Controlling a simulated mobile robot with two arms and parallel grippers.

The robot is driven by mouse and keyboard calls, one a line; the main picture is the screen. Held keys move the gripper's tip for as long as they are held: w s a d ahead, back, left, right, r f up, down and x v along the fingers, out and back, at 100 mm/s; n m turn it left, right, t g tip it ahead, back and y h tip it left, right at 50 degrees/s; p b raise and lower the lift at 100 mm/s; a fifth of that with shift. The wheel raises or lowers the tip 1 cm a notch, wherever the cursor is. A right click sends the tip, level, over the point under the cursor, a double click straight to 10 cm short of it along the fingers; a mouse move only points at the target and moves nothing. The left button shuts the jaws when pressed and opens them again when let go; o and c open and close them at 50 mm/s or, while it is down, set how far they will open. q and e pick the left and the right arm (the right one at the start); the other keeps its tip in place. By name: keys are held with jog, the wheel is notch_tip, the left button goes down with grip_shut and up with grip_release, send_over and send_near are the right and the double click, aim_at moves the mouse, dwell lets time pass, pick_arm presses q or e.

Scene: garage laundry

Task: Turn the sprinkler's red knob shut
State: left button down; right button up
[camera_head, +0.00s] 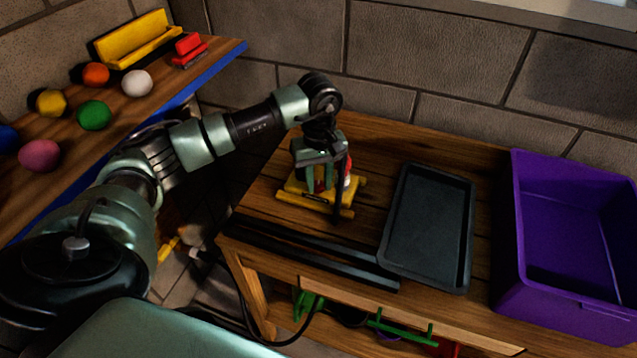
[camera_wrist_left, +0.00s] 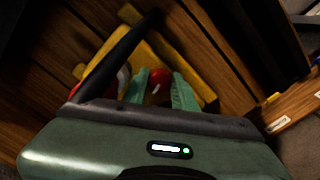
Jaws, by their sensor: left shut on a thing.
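The sprinkler has a yellow base (camera_head: 300,196) and stands on the wooden workbench. Its yellow frame also shows in the left wrist view (camera_wrist_left: 180,62). My left gripper (camera_head: 321,183) points down over the sprinkler and hides much of it. In the left wrist view the two green fingers (camera_wrist_left: 159,92) stand on either side of the red knob (camera_wrist_left: 160,77), shut on it. A dark bar crosses that view beside the fingers. My right gripper is in neither view.
A black tray (camera_head: 430,225) lies right of the sprinkler, with a purple bin (camera_head: 580,225) beyond it. Dark bars (camera_head: 310,255) lie along the bench's front. A shelf (camera_head: 150,105) with several coloured balls is at left. A brick wall stands behind.

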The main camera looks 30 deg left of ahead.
aim_at(320, 184)
pick_arm(q)
jog(key=n+b, duration=0.1)
jog(key=n, duration=0.2)
jog(key=shift+w+n, duration=0.1)
jog(key=shift+n, duration=0.3)
jog(key=n+b, duration=0.1)
jog(key=n, duration=0.2)
jog(key=shift+n, duration=0.3)
jog(key=n+b, duration=0.1)
jog(key=n, duration=0.2)
jog(key=shift+w, duration=0.15)
jog(key=shift+n, duration=1.7)
jog(key=c, duration=1.4)
grip_release()
jog(key=shift+r, duration=0.1)
jog(key=shift+r+b, duration=0.5)
jog(key=shift+r, duration=3.4)
